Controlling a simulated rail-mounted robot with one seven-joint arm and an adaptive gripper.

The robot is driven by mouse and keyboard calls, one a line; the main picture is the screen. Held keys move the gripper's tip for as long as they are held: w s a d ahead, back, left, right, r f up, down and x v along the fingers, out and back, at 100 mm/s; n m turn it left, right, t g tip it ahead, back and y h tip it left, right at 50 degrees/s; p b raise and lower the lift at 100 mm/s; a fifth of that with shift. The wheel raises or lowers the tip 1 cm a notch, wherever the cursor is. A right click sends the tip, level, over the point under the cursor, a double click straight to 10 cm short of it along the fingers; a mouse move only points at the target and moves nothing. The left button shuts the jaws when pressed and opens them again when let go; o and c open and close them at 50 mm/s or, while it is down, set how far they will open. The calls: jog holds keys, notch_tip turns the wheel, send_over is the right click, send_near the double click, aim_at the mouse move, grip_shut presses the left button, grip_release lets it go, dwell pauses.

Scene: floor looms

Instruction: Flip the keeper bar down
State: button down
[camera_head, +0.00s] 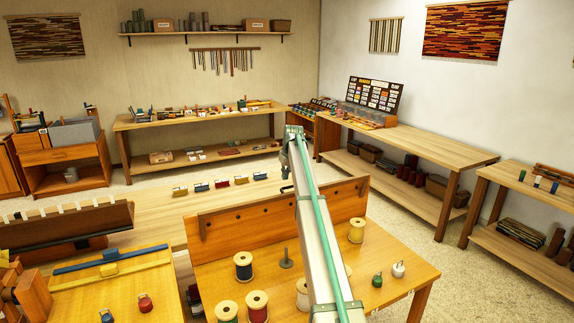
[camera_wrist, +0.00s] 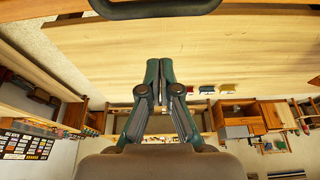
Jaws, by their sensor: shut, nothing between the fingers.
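My gripper (camera_wrist: 160,68) is shut and empty in the wrist view, its two dark fingertips together over a pale wooden surface. In the head view my gripper (camera_head: 287,172) hangs near the top edge of an upright wooden board, partly hidden by my arm. A dark curved bar (camera_wrist: 155,9) crosses the top of the wrist view, apart from the fingertips; I cannot tell if it is the keeper bar. I see no contact with my gripper.
The upright board (camera_head: 240,222) backs a low table (camera_head: 405,265) with thread spools and small bottles. Several coloured blocks (camera_head: 221,184) lie in a row on the pale wooden surface beyond it. Benches line the walls. The floor (camera_head: 440,250) at right is clear.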

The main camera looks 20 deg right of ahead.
jog(key=s+f+p, duration=0.2)
jog(key=s, duration=0.1)
jog(key=shift+s+d, duration=0.1)
jog(key=shift+s, duration=0.1)
dwell(0.4)
